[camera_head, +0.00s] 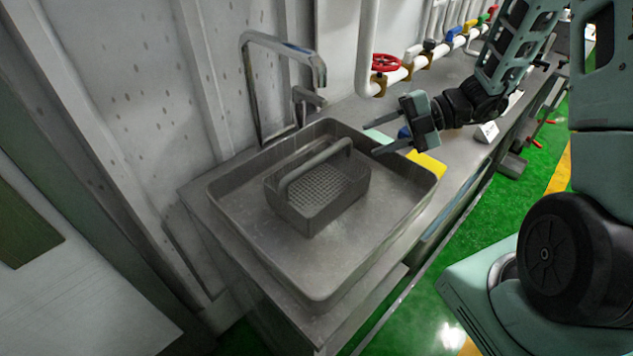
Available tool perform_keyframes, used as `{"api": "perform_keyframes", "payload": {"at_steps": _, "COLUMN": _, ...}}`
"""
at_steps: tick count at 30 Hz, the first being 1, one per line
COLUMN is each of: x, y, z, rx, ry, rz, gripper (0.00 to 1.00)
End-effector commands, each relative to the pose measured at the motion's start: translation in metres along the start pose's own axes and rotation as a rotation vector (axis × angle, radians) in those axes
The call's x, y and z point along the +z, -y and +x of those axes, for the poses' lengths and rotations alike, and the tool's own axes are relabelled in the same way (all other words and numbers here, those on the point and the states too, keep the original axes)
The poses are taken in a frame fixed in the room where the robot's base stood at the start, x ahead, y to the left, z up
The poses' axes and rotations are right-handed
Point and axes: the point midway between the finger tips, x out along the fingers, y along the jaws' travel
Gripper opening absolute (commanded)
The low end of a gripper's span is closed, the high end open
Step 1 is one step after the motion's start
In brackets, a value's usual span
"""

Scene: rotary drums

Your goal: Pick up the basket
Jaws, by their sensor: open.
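A grey basket (318,212) with a perforated bottom and an arched handle stands upright in a shallow metal sink tray (322,294). The handle (312,167) runs lengthwise over the basket. My gripper (376,138) is open and empty, above the right back part of the tray. It is to the right of the handle's right end and apart from it. Its two fingers point left. The whole basket is in view.
A chrome faucet (318,72) reaches over the back of the tray. White pipes with a red valve wheel (387,62) and other coloured valves run along the wall at the back right. A yellow sheet (428,163) lies right of the tray. Green floor (462,237) is open at the right.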

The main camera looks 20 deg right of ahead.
Motion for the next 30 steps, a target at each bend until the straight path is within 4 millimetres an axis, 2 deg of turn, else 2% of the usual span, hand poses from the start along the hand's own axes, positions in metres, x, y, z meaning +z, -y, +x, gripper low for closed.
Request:
{"api": "perform_keyframes", "payload": {"at_steps": 3, "x": -0.002, "y": -0.001, "z": 0.026, "rx": -0.002, "ry": -0.006, "rz": 0.002, "gripper": 0.41}}
{"api": "perform_keyframes", "payload": {"at_steps": 9, "x": -0.002, "y": -0.001, "z": 0.061, "rx": -0.002, "ry": -0.004, "rz": -0.001, "gripper": 0.41}}
{"api": "perform_keyframes", "payload": {"at_steps": 17, "x": -0.003, "y": -0.002, "z": 0.08, "rx": -0.001, "ry": -0.004, "rz": -0.003, "gripper": 0.41}}
{"api": "perform_keyframes", "payload": {"at_steps": 25, "x": -0.005, "y": -0.005, "z": 0.117, "rx": -0.003, "ry": -0.005, "rz": -0.002, "gripper": 0.41}}
{"api": "perform_keyframes", "payload": {"at_steps": 30, "x": -0.004, "y": -0.005, "z": 0.126, "rx": -0.001, "ry": -0.002, "rz": -0.004, "gripper": 0.41}}
